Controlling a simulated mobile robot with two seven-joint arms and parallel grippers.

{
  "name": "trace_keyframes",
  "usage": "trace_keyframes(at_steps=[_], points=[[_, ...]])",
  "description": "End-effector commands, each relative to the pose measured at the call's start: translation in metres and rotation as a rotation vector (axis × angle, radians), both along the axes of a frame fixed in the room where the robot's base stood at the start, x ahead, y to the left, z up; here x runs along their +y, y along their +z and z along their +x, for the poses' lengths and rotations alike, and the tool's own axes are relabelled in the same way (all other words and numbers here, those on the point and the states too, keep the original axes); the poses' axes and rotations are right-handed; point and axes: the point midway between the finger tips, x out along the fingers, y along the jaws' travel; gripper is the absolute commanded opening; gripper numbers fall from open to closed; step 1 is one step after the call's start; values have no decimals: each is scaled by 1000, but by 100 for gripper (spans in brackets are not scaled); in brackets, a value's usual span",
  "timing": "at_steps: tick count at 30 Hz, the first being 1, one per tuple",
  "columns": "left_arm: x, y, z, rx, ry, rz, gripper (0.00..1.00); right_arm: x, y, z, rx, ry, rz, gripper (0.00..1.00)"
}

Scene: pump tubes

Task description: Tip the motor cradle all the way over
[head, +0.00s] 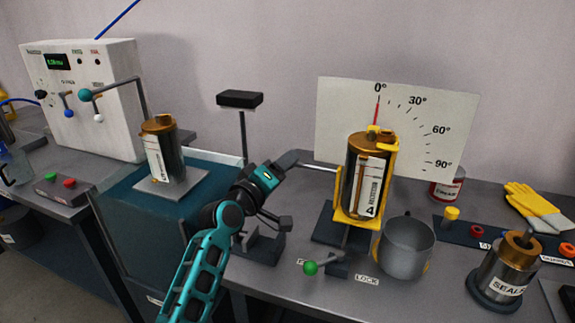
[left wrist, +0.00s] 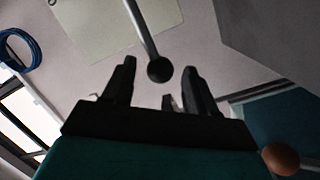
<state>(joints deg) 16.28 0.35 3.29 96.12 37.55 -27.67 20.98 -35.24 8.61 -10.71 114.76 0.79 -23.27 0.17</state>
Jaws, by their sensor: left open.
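The yellow motor cradle (head: 392,165) holds a copper-topped motor (head: 368,150) upright. Its red pointer (head: 376,112) stands at 0° on the white angle board (head: 335,110). A thin metal handle rod (head: 318,167) runs left from the cradle toward my left gripper (head: 287,192). The left wrist view shows my open fingers and a rod with a dark ball knob (left wrist: 160,69) centred ahead between the fingertips. The fingers are spread on both sides of it, with no clear contact. My right gripper is not in view.
A grey pot (head: 405,252) stands right of the cradle base. A green-knobbed lever (head: 310,268) sits near a LOCK label (head: 367,280).

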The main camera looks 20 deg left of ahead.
Motion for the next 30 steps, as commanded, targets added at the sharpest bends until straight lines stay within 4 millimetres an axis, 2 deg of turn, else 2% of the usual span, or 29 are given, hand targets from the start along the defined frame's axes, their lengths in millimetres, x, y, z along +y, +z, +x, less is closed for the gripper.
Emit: trace_keyframes(at_steps=[6,17,30], points=[[-5,0,20,1,-1,-1,57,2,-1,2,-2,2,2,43],[-6,0,24,0,0,0,57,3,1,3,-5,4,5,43],[-6,-1,24,1,0,0,16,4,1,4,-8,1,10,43]])
